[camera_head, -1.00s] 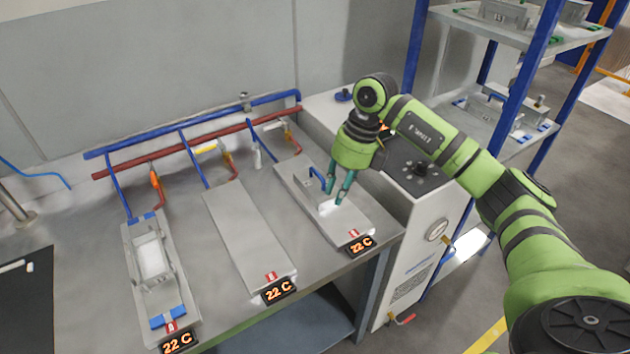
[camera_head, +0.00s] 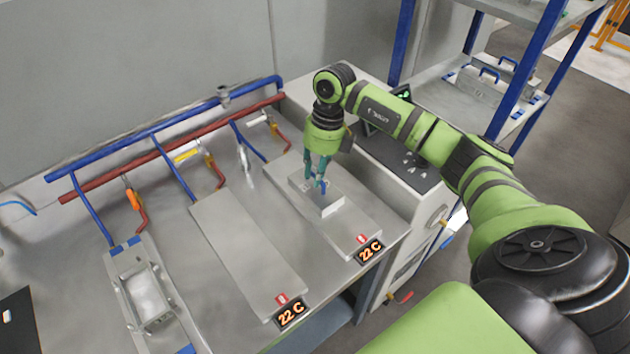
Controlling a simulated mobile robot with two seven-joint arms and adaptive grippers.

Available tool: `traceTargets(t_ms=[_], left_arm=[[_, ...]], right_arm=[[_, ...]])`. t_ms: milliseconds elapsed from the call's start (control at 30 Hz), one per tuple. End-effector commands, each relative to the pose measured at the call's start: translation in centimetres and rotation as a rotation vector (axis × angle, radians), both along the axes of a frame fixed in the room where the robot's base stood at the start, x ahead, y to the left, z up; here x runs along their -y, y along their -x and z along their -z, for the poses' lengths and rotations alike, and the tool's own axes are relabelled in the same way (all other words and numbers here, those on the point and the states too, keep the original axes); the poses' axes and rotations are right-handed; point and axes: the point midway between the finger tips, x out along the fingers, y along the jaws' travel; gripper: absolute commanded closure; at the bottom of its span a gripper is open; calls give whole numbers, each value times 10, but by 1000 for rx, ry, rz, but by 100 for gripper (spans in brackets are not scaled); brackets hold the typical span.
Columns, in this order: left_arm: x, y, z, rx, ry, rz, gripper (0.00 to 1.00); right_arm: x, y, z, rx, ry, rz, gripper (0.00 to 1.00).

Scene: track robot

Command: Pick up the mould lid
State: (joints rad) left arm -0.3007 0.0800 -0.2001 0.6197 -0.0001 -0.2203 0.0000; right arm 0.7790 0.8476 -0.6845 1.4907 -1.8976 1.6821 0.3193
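The mould lid (camera_head: 332,207) is a small grey metal block with a blue handle on top. It is on the rightmost flat plate (camera_head: 352,234) of the bench. My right gripper (camera_head: 318,181) points down from above with its teal fingers at the blue handle. The fingers hide part of the handle, and I cannot tell whether they are closed on it. I cannot make out a gap between the lid and what lies under it. My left gripper is not in view.
The middle plate (camera_head: 240,240) is bare. An open mould frame (camera_head: 150,298) with a pale inside sits on the left plate. Blue and red pipes (camera_head: 180,143) run behind the plates. A shelf rack (camera_head: 490,95) with more blue-handled moulds stands at the right.

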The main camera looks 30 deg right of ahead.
Motion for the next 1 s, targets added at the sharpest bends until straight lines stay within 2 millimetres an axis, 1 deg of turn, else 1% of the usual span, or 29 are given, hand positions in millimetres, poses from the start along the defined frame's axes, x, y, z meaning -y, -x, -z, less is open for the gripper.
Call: traceTargets(t_ms=[33,100,200,400,433,467,500,867,1000], left_arm=[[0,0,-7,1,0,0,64],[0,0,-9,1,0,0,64],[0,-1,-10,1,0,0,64],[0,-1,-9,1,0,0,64],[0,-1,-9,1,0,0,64],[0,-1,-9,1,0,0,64],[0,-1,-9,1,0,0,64],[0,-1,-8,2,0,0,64],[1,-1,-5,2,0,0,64]], right_arm=[[-2,1,5,-4,-2,0,75],[-4,0,13,-2,-2,-1,75],[-4,0,20,1,-1,0,75],[-4,0,21,2,0,0,75],[-4,0,21,1,0,0,79],[-4,0,21,1,0,0,91],[-4,0,21,1,0,-1,100],[-4,-1,20,3,-1,0,100],[-4,-1,15,4,-1,-1,100]])
